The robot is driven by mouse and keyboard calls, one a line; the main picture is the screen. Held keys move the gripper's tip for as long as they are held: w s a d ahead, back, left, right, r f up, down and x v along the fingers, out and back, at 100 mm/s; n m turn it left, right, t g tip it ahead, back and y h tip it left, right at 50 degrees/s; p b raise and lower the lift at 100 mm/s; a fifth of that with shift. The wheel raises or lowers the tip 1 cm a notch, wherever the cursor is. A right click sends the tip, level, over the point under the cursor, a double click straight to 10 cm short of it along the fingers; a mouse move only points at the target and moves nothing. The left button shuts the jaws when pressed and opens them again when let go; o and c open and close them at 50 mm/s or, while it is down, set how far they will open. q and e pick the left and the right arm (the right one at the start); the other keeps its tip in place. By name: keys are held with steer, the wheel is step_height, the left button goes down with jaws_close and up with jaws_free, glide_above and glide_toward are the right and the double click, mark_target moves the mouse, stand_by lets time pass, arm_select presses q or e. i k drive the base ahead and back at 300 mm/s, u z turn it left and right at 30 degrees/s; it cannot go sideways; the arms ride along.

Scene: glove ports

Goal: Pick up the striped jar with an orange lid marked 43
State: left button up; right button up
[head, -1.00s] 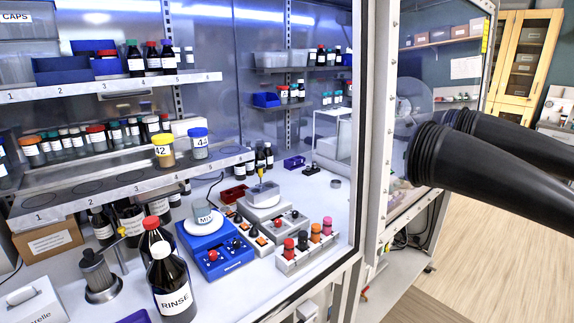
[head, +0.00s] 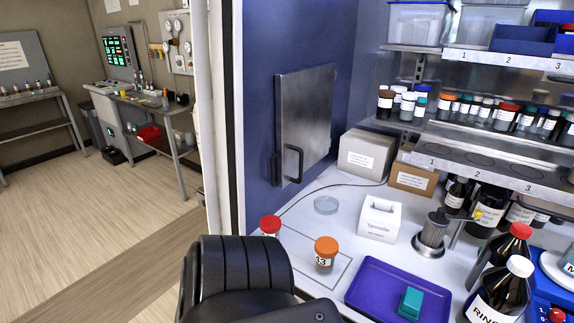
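A jar with an orange lid (head: 326,247) stands upright on the white work surface in the lower middle of the head view. Its label is partly readable: the last digit looks like 3, the first is unclear. Its body looks greyish; I cannot make out stripes. A red-lidded jar (head: 270,225) stands just behind it to the left, its lower part hidden by a black ribbed sleeve (head: 240,268). Neither of my grippers shows in the head view.
A purple tray (head: 372,285) with a teal block lies right of the orange-lidded jar. A white tissue box (head: 380,219), a clear dish (head: 326,205) and a metal canister (head: 432,232) stand behind. The RINSE bottle (head: 497,293) is at right. The black sleeve crowds the front left.

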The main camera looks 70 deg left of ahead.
mark_target(325, 246)
steer(key=u, duration=0.65)
steer(key=k, duration=0.3)
steer(key=u, duration=1.15)
steer(key=i, duration=0.5)
steer(key=z, duration=0.05)
